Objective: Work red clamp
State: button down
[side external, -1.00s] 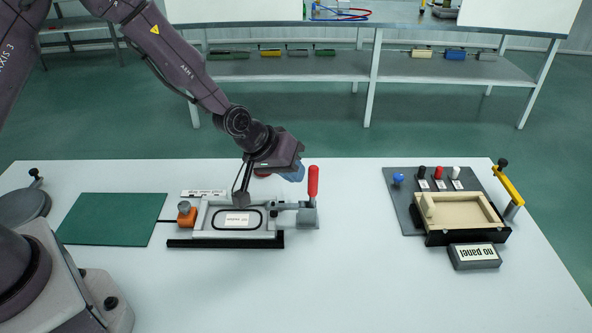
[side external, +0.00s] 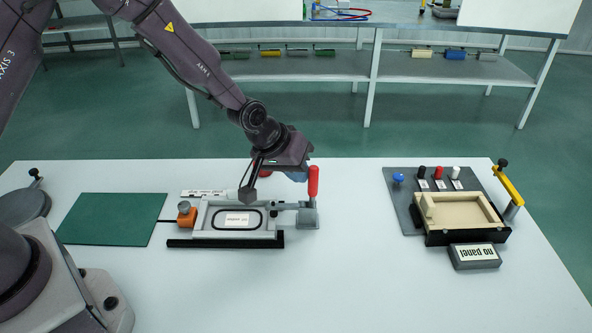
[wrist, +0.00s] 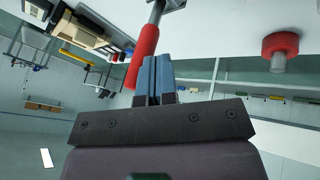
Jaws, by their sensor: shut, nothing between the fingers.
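The red clamp handle (side external: 313,182) stands upright at the right end of the light grey panel fixture (side external: 199,222). In the wrist view the red handle (wrist: 143,56) lies just left of the blue fingertips. My gripper (side external: 297,177) is beside the handle on its left, with its blue fingers partly hidden behind my wrist. In the wrist view my gripper (wrist: 157,72) has its two fingers together with nothing between them. I cannot tell whether they touch the handle. The clamp's grey base (side external: 308,217) sits on the fixture. A labelled panel with a black oval line lies in the fixture.
A red round knob (wrist: 281,45) is right of the fingers in the wrist view. An orange part (side external: 187,217) is at the fixture's left end. A green mat (side external: 112,218) lies further left. A beige tray (side external: 427,208) and "no panel" block (side external: 474,257) are right. Table between is clear.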

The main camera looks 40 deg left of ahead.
aim_at(315, 167)
jog(key=shift+w+d+r+g+y, duration=0.1)
jog(key=shift+w+d+g+y, duration=0.1)
jog(key=shift+g+y, duration=0.1)
jog(key=shift+w+d+g+y, duration=0.15)
jog(key=shift+d+g+y, duration=0.1)
jog(key=shift+g+y, duration=0.15)
jog(key=shift+w+d+r+m+g+y, duration=0.1)
jog(key=shift+w+d+m+g+y, duration=0.2)
jog(key=shift+w+d+g+y, duration=0.55)
jog(key=w+d+f+g+y, duration=0.1)
jog(key=w+d+f, duration=0.2)
jog(key=w+d, duration=0.1)
jog(key=shift+w+d+f+g, duration=0.3)
jog(key=shift+w+d+g, duration=0.05)
jog(key=shift+w, duration=0.1)
jog(key=shift+f+y, duration=0.15)
jog(key=shift+y, duration=0.1)
jog(key=v, duration=1.3)
jog(key=shift+r, duration=0.25)
